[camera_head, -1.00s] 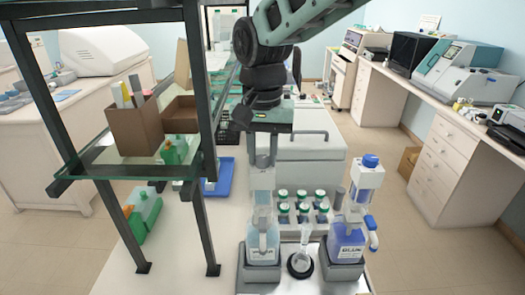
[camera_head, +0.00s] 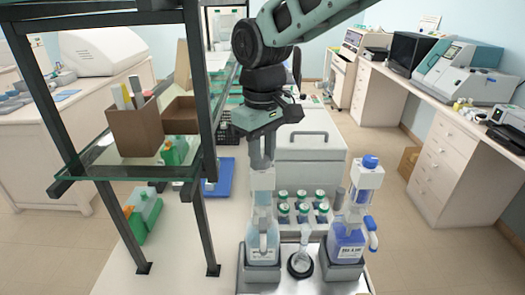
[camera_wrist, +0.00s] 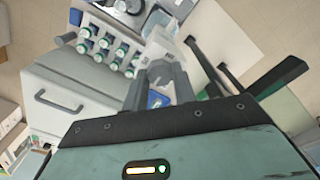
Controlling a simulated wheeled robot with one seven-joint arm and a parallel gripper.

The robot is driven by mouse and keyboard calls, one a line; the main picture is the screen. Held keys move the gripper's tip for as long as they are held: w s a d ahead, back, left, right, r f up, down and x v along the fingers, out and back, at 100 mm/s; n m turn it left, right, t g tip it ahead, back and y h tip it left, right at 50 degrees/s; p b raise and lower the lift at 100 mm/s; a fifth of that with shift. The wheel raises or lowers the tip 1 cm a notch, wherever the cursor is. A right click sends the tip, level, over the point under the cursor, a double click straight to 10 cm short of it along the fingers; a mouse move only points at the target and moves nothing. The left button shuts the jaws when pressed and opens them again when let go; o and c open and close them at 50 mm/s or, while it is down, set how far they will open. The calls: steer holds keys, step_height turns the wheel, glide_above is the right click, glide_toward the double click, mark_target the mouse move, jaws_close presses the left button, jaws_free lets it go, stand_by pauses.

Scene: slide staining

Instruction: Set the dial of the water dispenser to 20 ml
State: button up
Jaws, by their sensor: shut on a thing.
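The water dispenser (camera_head: 263,243) is a clear bottle of pale blue liquid with a tall clear upper part, standing upright in a grey holder at the front of the bench. My gripper (camera_head: 262,164) points down at its top and is shut on the dial there. In the wrist view my gripper's fingers (camera_wrist: 160,68) close around the top of the water dispenser (camera_wrist: 163,42). The dial itself is mostly hidden by the fingers, and its marks cannot be read.
A second dispenser (camera_head: 347,240) with dark blue liquid and a blue cap stands close on the right. A small flask (camera_head: 300,263) is between them. Several green-capped bottles (camera_head: 302,208) stand behind. A dark shelf frame (camera_head: 201,140) rises on the left, near a blue tray (camera_head: 220,178).

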steer(key=n, duration=0.4)
steer(key=shift+n+p, duration=0.65)
steer(key=shift+n, duration=1.55)
steer(key=o, duration=1)
steer(key=shift+r, duration=0.15)
step_height(320, 180, up, 17)
steer(key=b, duration=0.3)
steer(key=shift+b, duration=0.3)
